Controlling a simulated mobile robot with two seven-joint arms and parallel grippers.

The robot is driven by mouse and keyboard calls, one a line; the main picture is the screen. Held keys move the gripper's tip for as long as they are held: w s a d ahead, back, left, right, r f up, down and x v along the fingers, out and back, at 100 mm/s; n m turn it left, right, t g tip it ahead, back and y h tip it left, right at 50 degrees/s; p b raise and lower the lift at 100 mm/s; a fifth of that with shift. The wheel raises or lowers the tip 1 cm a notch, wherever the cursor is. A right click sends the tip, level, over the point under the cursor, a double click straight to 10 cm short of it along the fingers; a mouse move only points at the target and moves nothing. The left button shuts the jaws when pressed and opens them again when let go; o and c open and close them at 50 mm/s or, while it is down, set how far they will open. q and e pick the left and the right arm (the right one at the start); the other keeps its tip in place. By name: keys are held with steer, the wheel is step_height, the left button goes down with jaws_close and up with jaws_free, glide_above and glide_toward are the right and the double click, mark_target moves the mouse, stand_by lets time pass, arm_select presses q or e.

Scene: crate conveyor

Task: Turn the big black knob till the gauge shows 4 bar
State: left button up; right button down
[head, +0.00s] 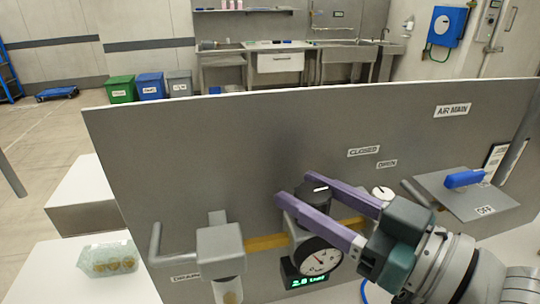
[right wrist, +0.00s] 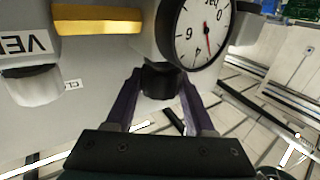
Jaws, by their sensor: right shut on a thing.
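The big black knob (head: 314,191) is on the grey panel, above the round white gauge (head: 320,261). My right gripper (head: 297,188) has its two purple fingers around the knob, one on each side, and is shut on it. In the right wrist view the knob (right wrist: 160,82) sits between the fingertips, next to the gauge (right wrist: 205,28), which appears turned and cut by the top edge. The needle shows, but I cannot read its value surely. A green-lit display (head: 308,282) is below the gauge; its text is too small to read. My left gripper is not in view.
A yellow pipe (head: 265,241) runs from a grey block (head: 220,247) to the knob's unit. A blue lever (head: 464,179) is on a plate marked OFF at right. A small white dial (head: 382,192) is close behind my fingers. Open floor lies behind the panel.

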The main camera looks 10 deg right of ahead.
steer(key=m+h+p, duration=0.1)
steer(key=m+t+h+p, duration=0.1)
steer(key=shift+r+h, duration=0.2)
steer(key=shift+h, duration=0.1)
steer(key=shift+a+m+t+h+p, duration=0.1)
steer(key=shift+m+t+h+p, duration=0.3)
steer(key=shift+m+t+h, duration=0.5)
steer(key=h, duration=0.1)
steer(key=m+h, duration=0.1)
steer(key=h, duration=0.1)
steer(key=shift+f+m+p, duration=0.2)
steer(key=shift+m+p, duration=0.1)
steer(key=shift+m+h, duration=0.6)
steer(key=shift+h, duration=0.9)
steer(key=shift+c, duration=1.3)
jaws_free()
